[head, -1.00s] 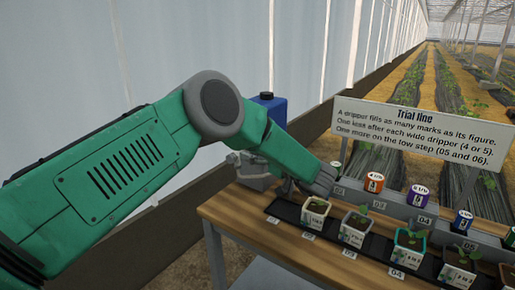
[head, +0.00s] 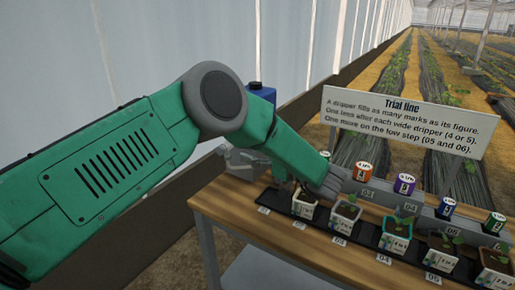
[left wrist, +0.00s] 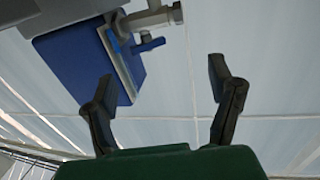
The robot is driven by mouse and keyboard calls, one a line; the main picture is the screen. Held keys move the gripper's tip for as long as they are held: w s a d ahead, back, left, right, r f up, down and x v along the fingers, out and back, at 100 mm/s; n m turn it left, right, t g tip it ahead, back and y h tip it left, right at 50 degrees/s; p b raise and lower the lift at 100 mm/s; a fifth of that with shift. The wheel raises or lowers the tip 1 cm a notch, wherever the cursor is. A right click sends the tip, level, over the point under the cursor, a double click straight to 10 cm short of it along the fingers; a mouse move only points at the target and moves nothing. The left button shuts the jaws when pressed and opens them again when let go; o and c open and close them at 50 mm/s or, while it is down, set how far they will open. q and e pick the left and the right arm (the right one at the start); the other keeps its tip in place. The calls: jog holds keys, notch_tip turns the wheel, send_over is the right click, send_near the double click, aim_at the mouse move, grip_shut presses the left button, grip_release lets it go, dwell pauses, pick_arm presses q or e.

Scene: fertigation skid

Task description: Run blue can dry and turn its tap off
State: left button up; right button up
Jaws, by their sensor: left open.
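The blue can (head: 262,93) stands behind my left forearm in the head view, mostly hidden by it. In the left wrist view the blue can (left wrist: 85,62) fills the upper left, with a grey fitting (left wrist: 150,20) and a small blue tap handle (left wrist: 148,46) at its edge. I cannot tell whether the tap is open or shut. My left gripper (left wrist: 164,95) is open and empty, its two dark fingers spread apart below and to the right of the tap, not touching it. My right gripper is not in view.
A wooden bench (head: 225,205) holds a black tray with several potted seedlings (head: 396,240). Behind them stands a row of coloured drippers (head: 404,185) on a grey step. A "Trial line" sign (head: 405,122) rises behind. Crop rows lie beyond.

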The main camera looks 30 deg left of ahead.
pick_arm(q)
jog(key=v, duration=1.3)
jog(key=shift+d, duration=0.35)
